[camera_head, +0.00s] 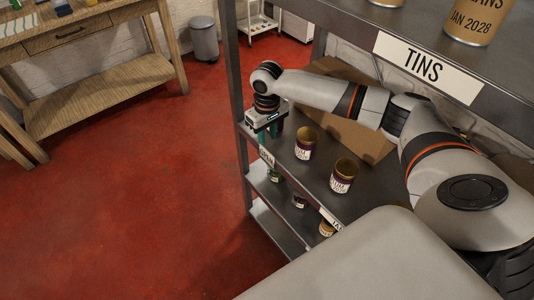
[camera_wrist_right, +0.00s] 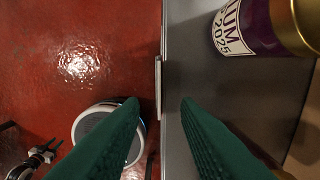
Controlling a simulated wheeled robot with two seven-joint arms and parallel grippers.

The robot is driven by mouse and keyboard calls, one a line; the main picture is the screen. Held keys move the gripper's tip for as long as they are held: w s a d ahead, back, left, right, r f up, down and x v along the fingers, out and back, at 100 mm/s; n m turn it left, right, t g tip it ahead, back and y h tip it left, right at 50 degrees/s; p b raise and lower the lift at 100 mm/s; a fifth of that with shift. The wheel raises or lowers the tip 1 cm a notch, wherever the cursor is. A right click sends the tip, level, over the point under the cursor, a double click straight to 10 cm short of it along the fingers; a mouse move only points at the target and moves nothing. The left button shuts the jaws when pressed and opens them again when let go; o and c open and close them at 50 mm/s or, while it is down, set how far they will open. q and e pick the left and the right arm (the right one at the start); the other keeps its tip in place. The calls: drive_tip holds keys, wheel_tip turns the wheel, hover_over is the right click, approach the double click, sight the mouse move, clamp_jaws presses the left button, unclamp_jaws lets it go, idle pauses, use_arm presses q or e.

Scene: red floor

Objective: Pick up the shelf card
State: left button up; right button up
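A small white shelf card (camera_head: 267,156) with dark lettering sits on the front edge of the middle shelf (camera_head: 318,196), near its left end. My right gripper (camera_head: 268,130) is just above that card, pointing down at the shelf edge. In the right wrist view the card (camera_wrist_right: 158,88) shows nearly edge-on as a thin pale strip along the shelf edge. The green fingers of my right gripper (camera_wrist_right: 160,103) are apart, one on each side of the card's line, with nothing between them that they grip.
Purple and gold tins (camera_head: 306,143) stand on the middle shelf near the gripper. A larger "TINS" card (camera_head: 427,68) is on the upper shelf's edge. A cardboard box (camera_head: 345,125) is behind my arm. The red floor (camera_head: 130,210) at left is clear.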

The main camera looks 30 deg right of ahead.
sight(267, 151)
wheel_tip(267, 151, down, 5)
drive_tip(key=shift+f, duration=0.2)
clamp_jaws()
